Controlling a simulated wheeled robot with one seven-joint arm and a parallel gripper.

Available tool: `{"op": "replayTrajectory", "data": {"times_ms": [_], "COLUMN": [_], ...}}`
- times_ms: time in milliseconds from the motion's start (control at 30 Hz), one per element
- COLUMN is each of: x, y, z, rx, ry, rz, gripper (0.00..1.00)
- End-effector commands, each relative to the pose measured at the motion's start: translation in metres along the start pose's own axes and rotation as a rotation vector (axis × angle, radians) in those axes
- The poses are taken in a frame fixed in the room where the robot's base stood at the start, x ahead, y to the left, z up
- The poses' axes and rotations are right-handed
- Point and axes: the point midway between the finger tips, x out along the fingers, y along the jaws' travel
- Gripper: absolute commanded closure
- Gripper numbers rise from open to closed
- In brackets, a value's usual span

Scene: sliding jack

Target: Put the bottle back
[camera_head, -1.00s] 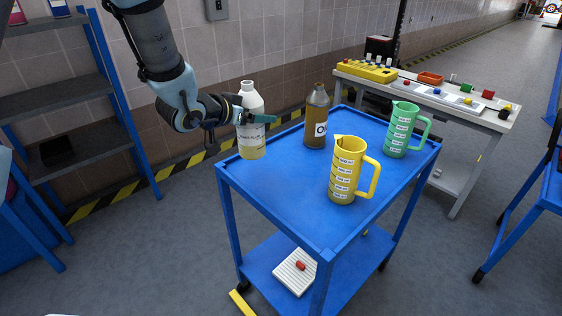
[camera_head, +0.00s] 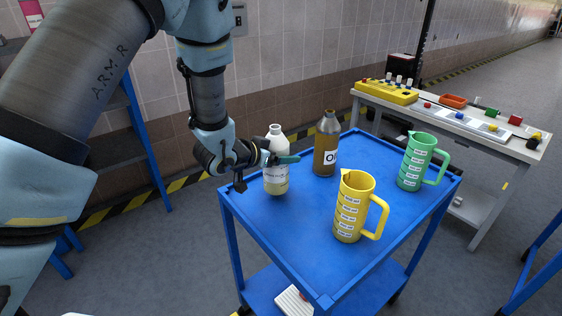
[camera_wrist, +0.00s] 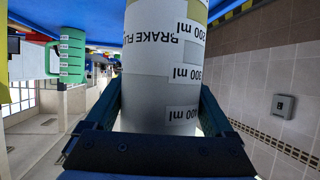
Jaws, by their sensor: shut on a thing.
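A white translucent bottle (camera_head: 276,183) with a pale liquid in its lower part stands upright at the left corner of the blue cart (camera_head: 285,222). My gripper (camera_head: 280,160) is shut around its middle. In the wrist view the bottle (camera_wrist: 165,90) fills the space between the two fingers, upside down in that picture, with "BRAKE" and ml marks showing. Whether its base touches the cart top or hangs just above it, I cannot tell. A brown bottle (camera_head: 326,150) with a partly hidden label stands to its right.
A yellow jug (camera_head: 349,205) and a green jug (camera_head: 413,160) stand on the cart. A grey bench (camera_head: 500,143) with small coloured parts is behind at right. The cart top's front middle is clear.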

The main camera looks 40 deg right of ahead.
Motion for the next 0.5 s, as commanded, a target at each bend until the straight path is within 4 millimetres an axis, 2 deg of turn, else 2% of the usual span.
{"op": "replayTrajectory", "data": {"times_ms": [200, 500], "x": [0.011, 0.012], "y": [0.000, 0.000], "z": [0.023, 0.025], "rx": [0.000, 0.000], "ry": [-0.002, 0.001], "rz": [0.000, -0.001], "gripper": [1.00, 1.00]}}
